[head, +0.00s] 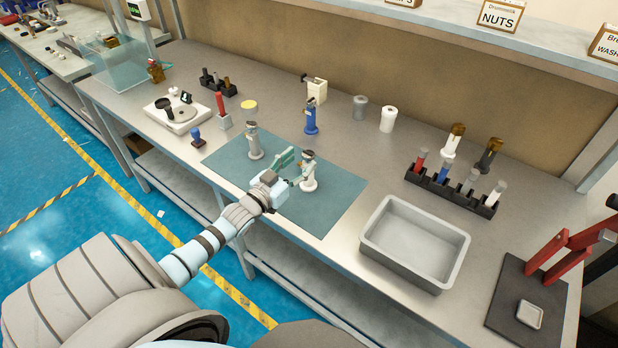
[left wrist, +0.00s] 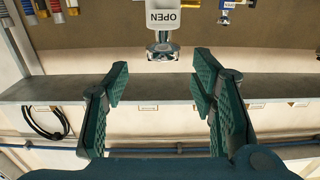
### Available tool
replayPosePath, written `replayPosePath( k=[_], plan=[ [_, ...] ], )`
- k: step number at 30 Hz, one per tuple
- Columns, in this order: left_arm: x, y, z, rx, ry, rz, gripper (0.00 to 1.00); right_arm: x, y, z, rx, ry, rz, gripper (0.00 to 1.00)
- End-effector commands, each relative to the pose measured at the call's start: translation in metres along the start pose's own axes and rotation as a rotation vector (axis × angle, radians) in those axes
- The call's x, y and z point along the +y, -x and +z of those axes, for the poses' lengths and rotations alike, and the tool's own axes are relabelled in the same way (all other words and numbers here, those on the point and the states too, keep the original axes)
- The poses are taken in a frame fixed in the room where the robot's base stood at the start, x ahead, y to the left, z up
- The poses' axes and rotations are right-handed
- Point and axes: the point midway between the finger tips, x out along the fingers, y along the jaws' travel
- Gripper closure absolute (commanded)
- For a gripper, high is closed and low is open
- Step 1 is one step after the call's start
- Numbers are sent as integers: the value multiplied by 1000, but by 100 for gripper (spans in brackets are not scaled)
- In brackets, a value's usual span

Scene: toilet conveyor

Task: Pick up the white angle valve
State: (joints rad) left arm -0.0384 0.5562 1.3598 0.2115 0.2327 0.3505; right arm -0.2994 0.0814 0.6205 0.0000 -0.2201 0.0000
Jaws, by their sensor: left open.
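The white angle valve (head: 309,184) stands upright on the teal mat (head: 228,160), towards its middle. My left gripper (head: 292,168) is open and empty beside the valve, over the mat. In the left wrist view its green-padded fingers (left wrist: 160,88) are spread wide, and the valve appears beyond them, in line with the gap. My right gripper is not in view.
A grey valve (head: 254,145) stands left on the mat, and a blue valve (head: 311,119) stands behind it. A metal tray (head: 377,249) is at the right front. A black rack (head: 444,193) with several fittings stands behind the tray. A white scale (head: 178,116) is at the left.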

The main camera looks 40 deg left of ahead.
Motion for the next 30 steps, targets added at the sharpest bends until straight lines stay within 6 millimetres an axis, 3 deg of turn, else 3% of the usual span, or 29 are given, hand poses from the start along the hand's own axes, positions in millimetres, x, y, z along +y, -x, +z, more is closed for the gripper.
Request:
replayPosePath(
  k=[4,9,17,26,30],
  plan=[
    [-2,-21,5,2,0,-2,48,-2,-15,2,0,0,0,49],
    [-3,-49,2,2,1,-3,48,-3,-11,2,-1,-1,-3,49],
    [-2,-54,3,-2,1,-1,50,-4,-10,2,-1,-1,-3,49],
    [-2,-54,3,-1,0,0,98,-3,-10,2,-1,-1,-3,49],
    [-2,-54,3,-1,0,0,100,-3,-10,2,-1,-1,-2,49]
  ],
)
